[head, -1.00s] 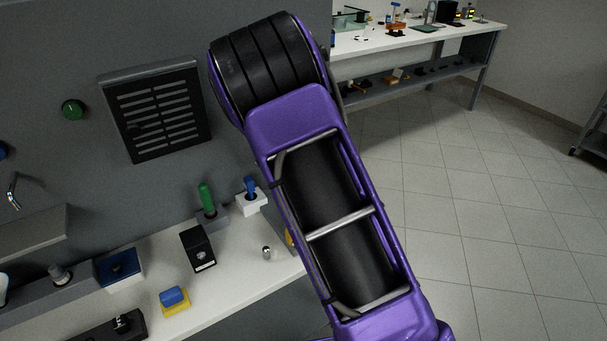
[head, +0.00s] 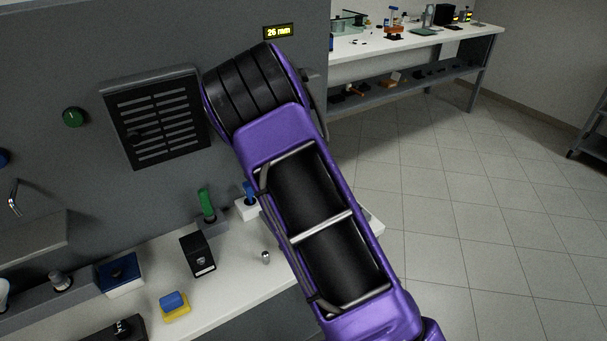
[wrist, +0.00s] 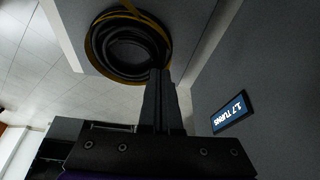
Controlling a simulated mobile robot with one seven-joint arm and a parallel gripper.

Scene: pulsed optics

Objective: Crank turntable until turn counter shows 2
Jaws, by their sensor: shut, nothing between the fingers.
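A round black piece with concentric rings and a yellow rim, apparently the turntable (wrist: 130,45), lies on a pale surface at the top of the wrist view. The turn counter (wrist: 231,114) is a small dark display on the grey wall, tilted in the picture, and reads 1.7 TURNS. My gripper (wrist: 159,75) is shut and empty, its fingertips overlapping the turntable's near edge in the picture. I cannot tell whether they touch it or a crank handle. In the head view my purple arm hides the gripper and turntable.
A 26 mm display (head: 278,31) and a slotted black vent (head: 157,118) are on the grey wall. The white bench (head: 225,275) carries a green-handled part (head: 206,203), a black box (head: 198,254) and a blue-and-yellow block (head: 174,305). Open tiled floor lies right.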

